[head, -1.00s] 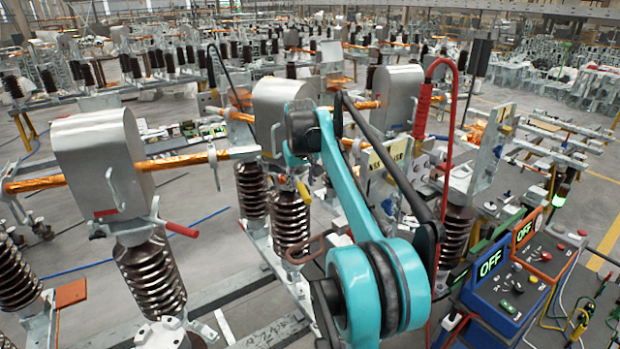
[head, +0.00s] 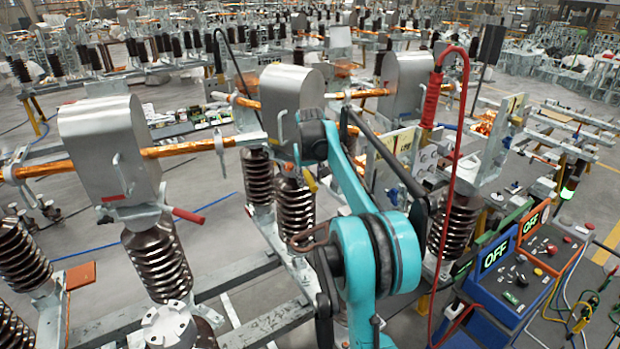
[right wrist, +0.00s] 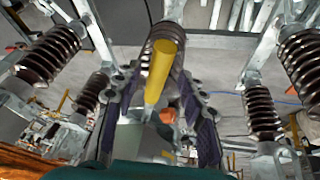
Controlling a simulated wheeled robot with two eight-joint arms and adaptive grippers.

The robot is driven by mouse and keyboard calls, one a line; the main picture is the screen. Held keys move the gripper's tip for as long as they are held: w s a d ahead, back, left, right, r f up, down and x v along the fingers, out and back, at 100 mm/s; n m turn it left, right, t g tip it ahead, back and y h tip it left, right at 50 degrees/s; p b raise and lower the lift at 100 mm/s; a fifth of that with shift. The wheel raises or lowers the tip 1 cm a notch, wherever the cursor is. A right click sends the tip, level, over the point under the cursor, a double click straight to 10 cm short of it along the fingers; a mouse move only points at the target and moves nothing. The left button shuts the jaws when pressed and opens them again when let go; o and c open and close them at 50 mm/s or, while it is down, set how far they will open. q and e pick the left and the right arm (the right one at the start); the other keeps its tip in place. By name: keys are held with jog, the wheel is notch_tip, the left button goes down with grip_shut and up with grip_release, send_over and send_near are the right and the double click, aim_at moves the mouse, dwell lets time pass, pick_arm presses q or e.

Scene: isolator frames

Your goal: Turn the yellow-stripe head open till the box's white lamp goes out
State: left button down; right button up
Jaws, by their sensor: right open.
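The yellow-stripe head is the middle grey hooded head (head: 292,92) on brown ribbed insulators. Its yellow handle (head: 309,180) shows beside my teal right wrist. In the right wrist view the yellow handle (right wrist: 160,72) stands between the two dark pads of my right gripper (right wrist: 163,95), which is open around it. I cannot tell if a pad touches it. In the head view the wrist mostly hides this gripper. The blue box (head: 508,290) at the right has a display reading OFF. I cannot make out a lit white lamp on it. My left gripper is not in view.
A similar head (head: 105,140) with a red handle (head: 188,215) stands at the left. Another head (head: 405,85) stands right of the middle one. A red cable (head: 467,120) hangs near my arm. An orange box (head: 540,240) reading OFF adjoins the blue one.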

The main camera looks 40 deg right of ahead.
jog(key=shift+w+d+f, duration=0.15)
jog(key=shift+w+d, duration=0.05)
grip_shut()
jog(key=shift+s+d+n, duration=0.2)
jog(key=shift+d+n, duration=0.05)
jog(key=shift+d, duration=0.2)
jog(key=shift+s+d+n, duration=0.15)
jog(key=shift+d+n, duration=0.1)
jog(key=shift+d, duration=0.2)
grip_release()
jog(key=v, duration=1.2)
jog(key=shift+d, duration=0.2)
